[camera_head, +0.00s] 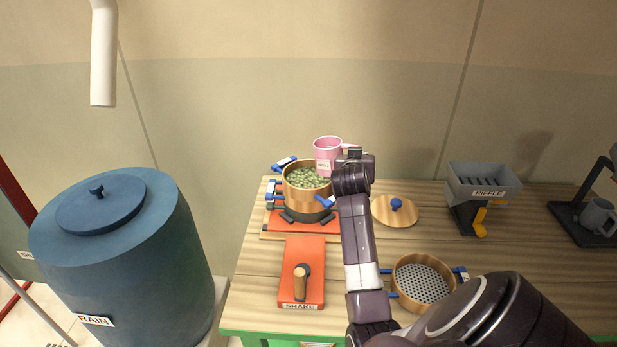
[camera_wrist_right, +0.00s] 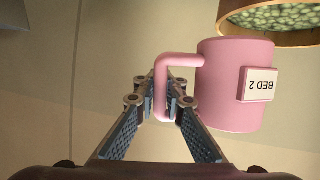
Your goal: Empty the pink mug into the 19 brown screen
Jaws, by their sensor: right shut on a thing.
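My right gripper (camera_head: 350,160) is shut on the handle of the pink mug (camera_head: 322,160). The mug is upright, its rim up, beside and slightly above the back right rim of a round wooden screen (camera_head: 294,195) full of pale green beans. In the wrist view my right gripper (camera_wrist_right: 161,95) has its fingers on either side of the handle, and the mug (camera_wrist_right: 226,100) bears a "BED 2" label. The mug's inside is hidden. A second wooden screen (camera_head: 397,278) with a bare perforated floor is on the table, right of my arm. No number is readable on either screen. My left gripper is out of view.
The bean-filled screen tops a stack on an orange shaker base (camera_head: 318,226), with an orange "SHAKE" lever plate (camera_head: 312,255) in front. A wooden lid (camera_head: 411,217) with a blue knob, a grey "RIFFLE" hopper (camera_head: 484,180) and a grey mug (camera_head: 599,217) stand to the right.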

